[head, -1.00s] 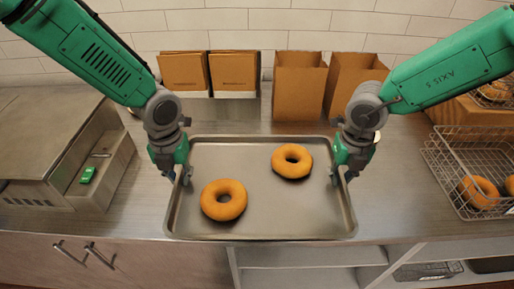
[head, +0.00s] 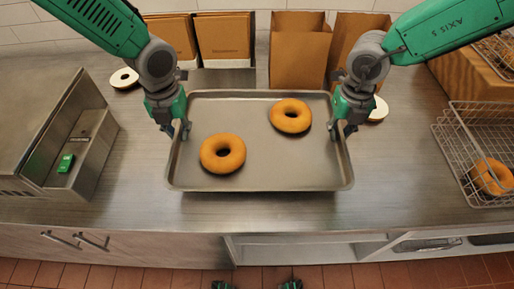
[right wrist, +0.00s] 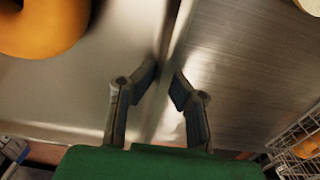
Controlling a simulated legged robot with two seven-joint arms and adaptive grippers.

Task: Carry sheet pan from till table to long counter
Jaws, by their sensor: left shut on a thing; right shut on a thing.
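The grey metal sheet pan (head: 265,170) is over the steel counter (head: 400,195) in the head view, with two orange-brown bagels on it: one at front left (head: 223,153) and one at back right (head: 291,116). My left gripper (head: 178,133) is shut on the pan's left rim. My right gripper (head: 341,132) is shut on its right rim. In the right wrist view the fingers (right wrist: 163,88) straddle the pan's rim, and part of a bagel (right wrist: 40,22) shows. I cannot tell whether the pan touches the counter.
Brown paper bags (head: 299,50) and boxed bags (head: 225,38) stand behind the pan. A wire basket (head: 472,150) with a bagel is at right. A metal unit with a tray (head: 75,150) holding a green item (head: 66,163) is at left. White rolls (head: 124,78) lie behind.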

